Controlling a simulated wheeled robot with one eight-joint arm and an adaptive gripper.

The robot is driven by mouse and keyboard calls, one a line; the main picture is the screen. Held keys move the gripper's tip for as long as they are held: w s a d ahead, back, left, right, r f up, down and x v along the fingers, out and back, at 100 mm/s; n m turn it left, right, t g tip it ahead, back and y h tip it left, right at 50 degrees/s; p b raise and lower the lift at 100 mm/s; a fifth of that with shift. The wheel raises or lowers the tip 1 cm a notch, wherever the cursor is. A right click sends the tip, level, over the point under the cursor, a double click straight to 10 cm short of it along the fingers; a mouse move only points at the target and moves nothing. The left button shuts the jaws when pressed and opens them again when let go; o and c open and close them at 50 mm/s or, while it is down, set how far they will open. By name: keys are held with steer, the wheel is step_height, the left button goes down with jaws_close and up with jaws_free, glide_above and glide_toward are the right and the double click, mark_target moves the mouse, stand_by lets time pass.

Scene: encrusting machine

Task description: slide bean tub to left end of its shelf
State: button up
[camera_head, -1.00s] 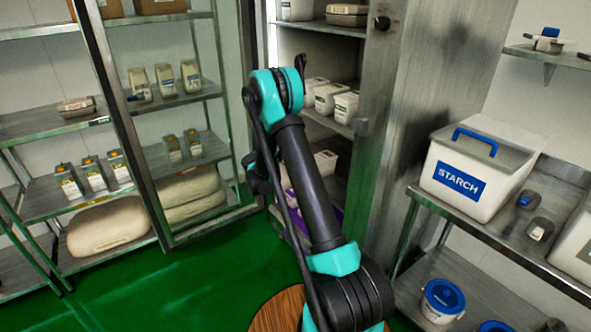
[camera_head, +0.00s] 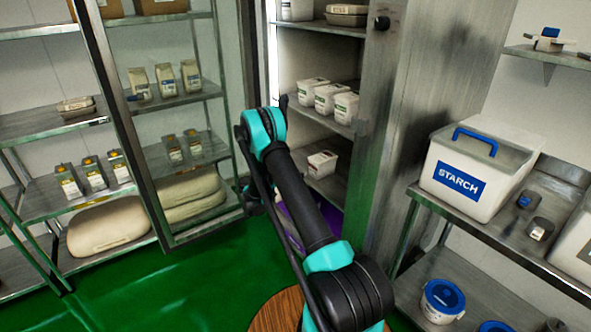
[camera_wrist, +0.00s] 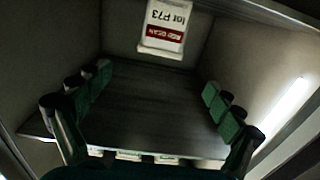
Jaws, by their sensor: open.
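The bean tub (camera_head: 322,164) is a small white tub on the lower shelf (camera_head: 333,187) of the open steel cabinet, just right of my arm in the head view. In the wrist view, the tub (camera_wrist: 163,27) appears upside down at the top centre, its label reading RED BEAN lot P73. My gripper (camera_wrist: 157,82) is open, its fingers spread at left and right with nothing between them. The tub lies beyond the fingertips and looks apart from them. In the head view my arm hides most of the gripper and the left part of that shelf.
Several white tubs (camera_head: 330,98) stand on the shelf above. A purple thing (camera_head: 332,216) is low in the cabinet. The cabinet's open door frame (camera_head: 122,130) stands left of my arm. A steel table with a STARCH bin (camera_head: 476,172) is at right. Green floor lies clear at front left.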

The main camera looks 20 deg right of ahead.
mark_target(325, 156)
steer(key=x, duration=1.7)
steer(key=shift+w+d, duration=0.15)
steer(key=c, duration=1.9)
